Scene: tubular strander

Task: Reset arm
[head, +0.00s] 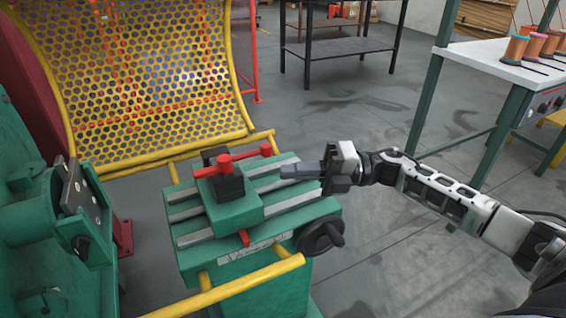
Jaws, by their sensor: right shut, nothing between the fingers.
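My right arm comes in from the right side of the head view. My right gripper (301,171) is shut and empty, pointing left. In the picture its fingertips lie over the right part of the green slotted machine table (187,211); I cannot tell whether they touch it. To their left is a black clamp block (226,182) with red handles (218,167) on a green base (238,212). My left gripper is not in view.
A yellow perforated guard (150,75) stands behind the table. A black handwheel (320,237) and a yellow rail (235,288) are at the front. Green machinery (35,230) fills the left. A white table with spools (515,50) stands at the back right. Floor (385,120) between is clear.

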